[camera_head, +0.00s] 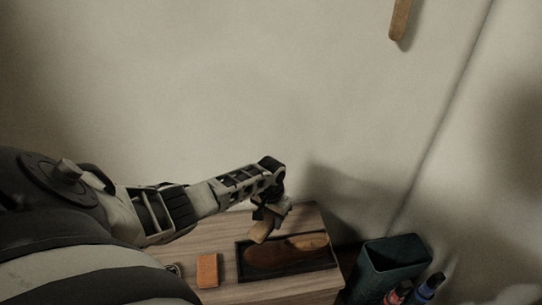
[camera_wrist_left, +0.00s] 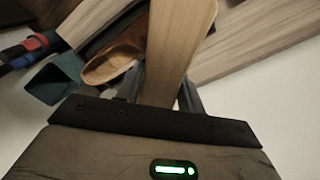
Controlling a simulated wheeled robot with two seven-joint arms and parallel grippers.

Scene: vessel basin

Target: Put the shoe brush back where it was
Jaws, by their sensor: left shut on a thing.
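My left gripper (camera_head: 268,213) is shut on a flat, light-brown wooden piece with a rounded end (camera_head: 262,232), which looks like the shoe brush; no bristles show. In the left wrist view the wooden piece (camera_wrist_left: 181,45) sticks out ahead between the fingers. In the head view it hangs tilted over the back left edge of a black tray (camera_head: 241,273); I cannot tell whether it touches. A darker brown, long wooden object (camera_head: 290,251) lies in the tray. It shows in the left wrist view with a hollow end (camera_wrist_left: 112,62). My right gripper is not in view.
The tray stands on a wood-grain top (camera_head: 225,240). A small orange-brown block (camera_head: 207,270) lies left of it. A teal open bin (camera_head: 392,258) stands right, with red and blue-banded dark items (camera_head: 428,288) in front. A wooden piece (camera_head: 400,20) shows against the wall above.

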